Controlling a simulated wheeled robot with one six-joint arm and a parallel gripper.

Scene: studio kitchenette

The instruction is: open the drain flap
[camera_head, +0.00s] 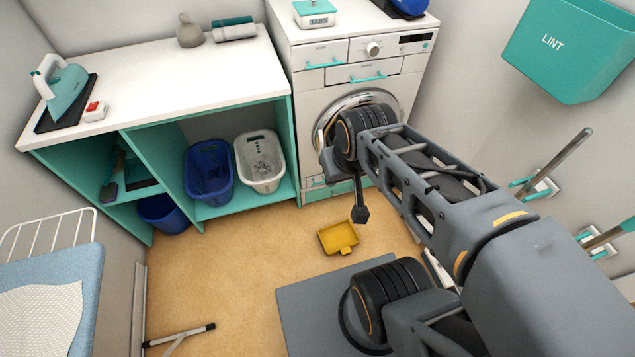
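The white washing machine (307,95) stands at the back wall, its round door partly hidden behind my arm. Low on its front, near the floor, is a panel with a teal strip, which looks like the drain flap (314,183); it appears shut, and its right part is hidden by my arm. My gripper (361,214) points down in front of the machine's lower front, to the right of the visible part of the flap. I see no contact between them. The fingers are small and dark, so whether they are apart is unclear.
A yellow tray (338,238) lies on the floor below my gripper. A blue basket (208,172) and a white basket (259,160) stand in the teal-edged shelf unit at left. A teal lint bin (570,45) hangs on the right wall. The floor left of the tray is clear.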

